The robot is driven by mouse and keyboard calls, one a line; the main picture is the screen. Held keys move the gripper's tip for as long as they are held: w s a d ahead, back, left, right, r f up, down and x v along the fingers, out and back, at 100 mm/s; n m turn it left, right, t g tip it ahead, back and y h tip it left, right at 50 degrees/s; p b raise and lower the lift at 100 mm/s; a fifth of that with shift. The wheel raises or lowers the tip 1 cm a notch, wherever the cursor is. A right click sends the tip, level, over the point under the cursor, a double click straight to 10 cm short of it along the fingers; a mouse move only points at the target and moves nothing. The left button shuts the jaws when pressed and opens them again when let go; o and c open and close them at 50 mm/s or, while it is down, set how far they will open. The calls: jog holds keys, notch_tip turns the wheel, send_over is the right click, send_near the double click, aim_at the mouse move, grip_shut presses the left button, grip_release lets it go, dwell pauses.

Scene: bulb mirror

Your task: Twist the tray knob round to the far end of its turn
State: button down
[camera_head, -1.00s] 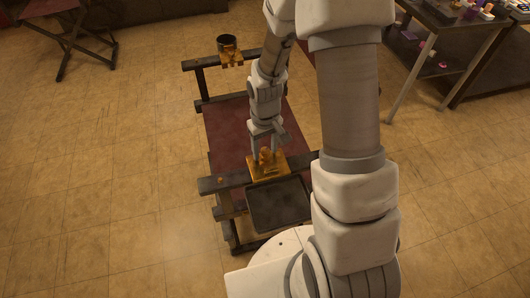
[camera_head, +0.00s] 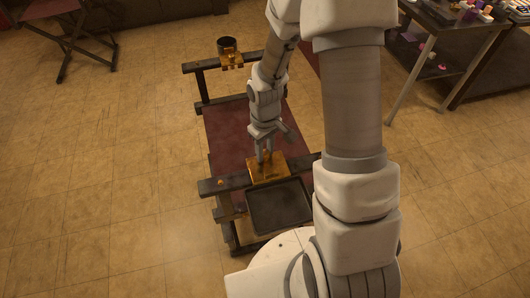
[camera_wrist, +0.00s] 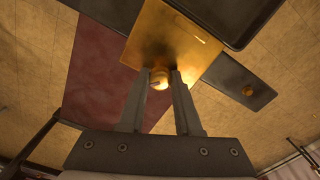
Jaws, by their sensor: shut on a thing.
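The tray knob (camera_wrist: 158,79) is a small rounded brass knob on a square brass plate (camera_head: 270,170). The plate (camera_wrist: 178,38) also shows in the wrist view. A dark, shallow rectangular tray (camera_head: 279,206) lies directly in front of the plate, toward my base. My gripper (camera_head: 264,158) points down over the plate and is shut on the knob. In the wrist view my gripper (camera_wrist: 160,76) has one finger on each side of the knob. In the head view the fingers mostly hide the knob.
A maroon seat (camera_head: 226,137) on a dark frame lies behind the plate. A brass-mounted dark cup (camera_head: 228,48) stands on the far rail. A folding stool (camera_head: 70,32) is at top left, and a cluttered table (camera_head: 450,20) at top right. The left floor is clear.

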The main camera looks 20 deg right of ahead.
aim_at(265, 152)
jog(key=n+p, duration=0.1)
jog(key=n, duration=0.3)
jog(key=shift+n, duration=0.4)
jog(key=shift+n+p, duration=0.4)
jog(key=shift+n, duration=0.4)
jog(key=c, duration=0.7)
grip_release()
notch_tip(265, 152, up, 8)
jog(key=p, duration=0.7)
